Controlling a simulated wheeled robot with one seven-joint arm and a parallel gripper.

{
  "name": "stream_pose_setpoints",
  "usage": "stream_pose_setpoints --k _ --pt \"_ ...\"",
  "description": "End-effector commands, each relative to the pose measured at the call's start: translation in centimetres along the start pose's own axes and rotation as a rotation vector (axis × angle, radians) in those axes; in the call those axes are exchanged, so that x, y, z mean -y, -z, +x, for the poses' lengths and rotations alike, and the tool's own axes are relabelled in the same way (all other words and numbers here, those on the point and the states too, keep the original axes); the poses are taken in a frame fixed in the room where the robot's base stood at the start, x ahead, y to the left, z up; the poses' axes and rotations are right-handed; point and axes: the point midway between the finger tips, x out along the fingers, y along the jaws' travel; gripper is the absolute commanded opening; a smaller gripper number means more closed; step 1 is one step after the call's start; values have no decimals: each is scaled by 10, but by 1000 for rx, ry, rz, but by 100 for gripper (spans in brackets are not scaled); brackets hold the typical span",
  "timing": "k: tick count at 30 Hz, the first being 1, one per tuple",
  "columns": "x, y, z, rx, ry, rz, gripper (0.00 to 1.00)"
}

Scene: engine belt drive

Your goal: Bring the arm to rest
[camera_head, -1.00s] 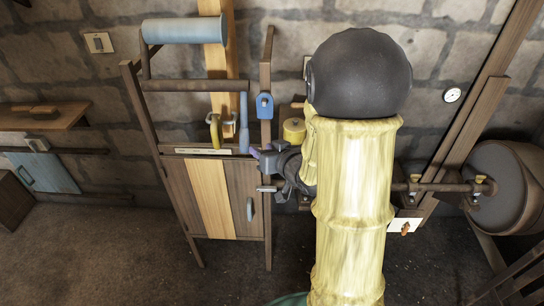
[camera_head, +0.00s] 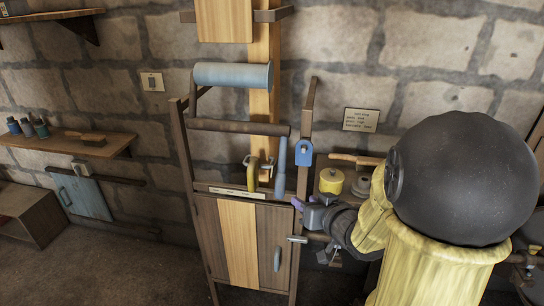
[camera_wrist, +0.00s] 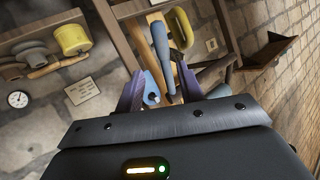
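My arm (camera_head: 440,270), with a pale yellow cover and a dark round joint (camera_head: 465,175), fills the right of the head view. My gripper (camera_head: 299,204) is at the right side of the wooden cabinet, near its upper edge. In the wrist view my gripper (camera_wrist: 160,84) has its two purple fingers apart, with no object held between them. Beyond the fingers, the blue-grey lever (camera_wrist: 161,48) and the blue tag (camera_wrist: 150,90) show in that view. In the head view the lever (camera_head: 281,168) and tag (camera_head: 304,152) are above the gripper.
The cabinet (camera_head: 238,240) has a blue roller (camera_head: 232,74) on its frame. A yellow pot (camera_head: 331,181) sits on a shelf behind my gripper. A wall shelf (camera_head: 75,141) and a blue panel (camera_head: 82,197) are at left. Open floor (camera_head: 130,275) lies at lower left.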

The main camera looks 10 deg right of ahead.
Motion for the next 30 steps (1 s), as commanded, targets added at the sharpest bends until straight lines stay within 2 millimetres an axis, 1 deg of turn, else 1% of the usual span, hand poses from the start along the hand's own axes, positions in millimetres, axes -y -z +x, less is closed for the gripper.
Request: stream_pose_setpoints --k 5,8,11,14,17,19,24,27,30 --pt "-3 -6 1 46 -53 -18 38" --pt "-7 -16 0 118 -123 -38 38" --pt "-10 -31 -4 221 -202 -56 38" --pt "-8 -49 -13 339 -264 -68 38" --pt "-3 -68 -25 468 -306 -72 38" --pt "5 -82 -36 562 -323 -70 38" --pt "31 -114 -67 797 -316 -59 38" --pt "46 -127 -82 901 -294 -49 38" --pt "54 -134 -91 954 -280 -42 38"
